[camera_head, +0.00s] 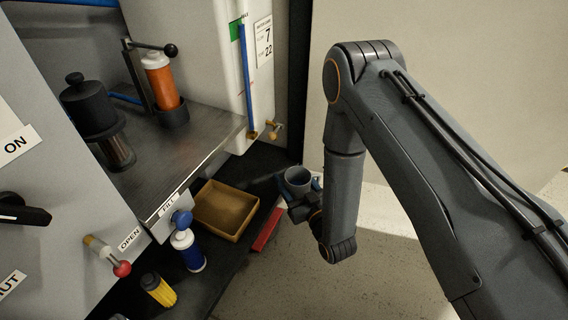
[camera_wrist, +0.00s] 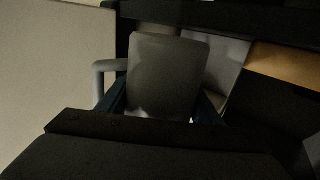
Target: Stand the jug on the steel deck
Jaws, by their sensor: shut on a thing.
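The jug (camera_head: 297,178) is a grey round vessel with an open top, seen beyond the black floor strip's right side in the head view. My gripper (camera_head: 300,187) is shut on it and holds it below the level of the steel deck (camera_head: 172,163) and to the right of it. In the wrist view the jug (camera_wrist: 168,72) fills the space between the two blue fingers, with its handle on the left. The jug looks roughly upright. Its lower part is hidden by my gripper in the head view.
On the deck stand an orange cylinder (camera_head: 160,82) and a black-topped pump (camera_head: 90,105). A white tank (camera_head: 228,75) rises behind. Below are a tan tray (camera_head: 225,208), a red bar (camera_head: 267,229), a blue bottle (camera_head: 187,250) and a yellow cylinder (camera_head: 158,289). The deck's front right part is bare.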

